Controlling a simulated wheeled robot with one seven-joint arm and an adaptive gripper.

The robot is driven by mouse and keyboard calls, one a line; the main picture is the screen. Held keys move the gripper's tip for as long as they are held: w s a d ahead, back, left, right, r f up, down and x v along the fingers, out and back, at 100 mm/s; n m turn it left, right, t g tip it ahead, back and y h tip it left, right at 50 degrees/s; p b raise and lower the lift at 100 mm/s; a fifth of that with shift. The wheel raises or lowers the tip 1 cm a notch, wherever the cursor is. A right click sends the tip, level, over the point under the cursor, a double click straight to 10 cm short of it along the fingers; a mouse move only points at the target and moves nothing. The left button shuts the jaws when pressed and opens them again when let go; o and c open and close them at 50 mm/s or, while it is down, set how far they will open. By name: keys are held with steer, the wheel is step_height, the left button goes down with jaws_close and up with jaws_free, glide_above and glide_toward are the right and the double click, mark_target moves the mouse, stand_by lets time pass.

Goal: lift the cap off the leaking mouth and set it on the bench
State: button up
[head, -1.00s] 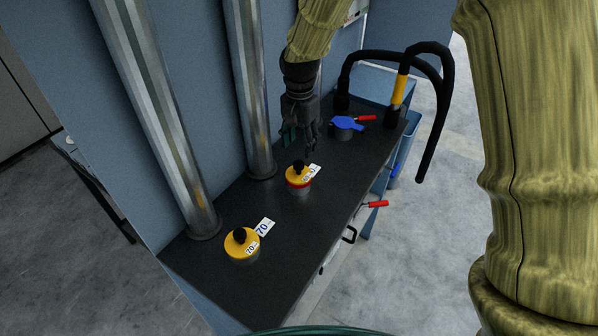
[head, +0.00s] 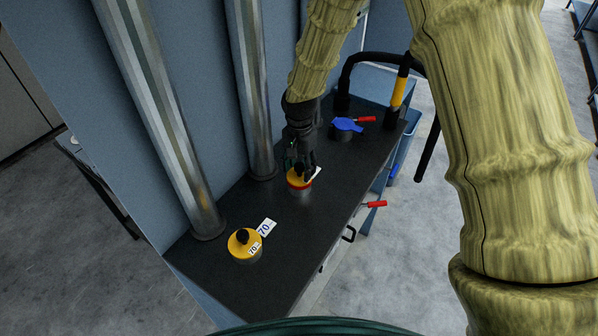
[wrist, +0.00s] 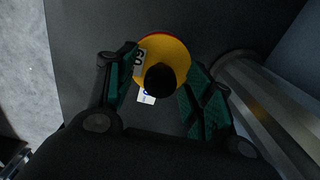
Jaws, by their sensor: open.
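A yellow cap with a black knob (head: 299,171) sits on a mouth with a red ring (head: 300,185) in the middle of the black bench (head: 285,222). In the wrist view the cap (wrist: 172,52) bears a tag reading 60, and its black knob lies between my fingers. My gripper (head: 302,168) is open, pointing down, with its fingers around the knob at the cap. It also shows in the wrist view (wrist: 160,92). A second yellow cap (head: 244,243), tagged 70, sits on another mouth nearer the front.
Two metal pipes (head: 160,120) (head: 250,95) rise along the bench's left side. A blue-topped fitting with a red handle (head: 347,125) and a black hose with a yellow band (head: 398,92) stand behind.

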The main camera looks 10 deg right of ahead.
steer(key=shift+f, duration=0.2)
jaws_close()
steer(key=shift+r, duration=0.1)
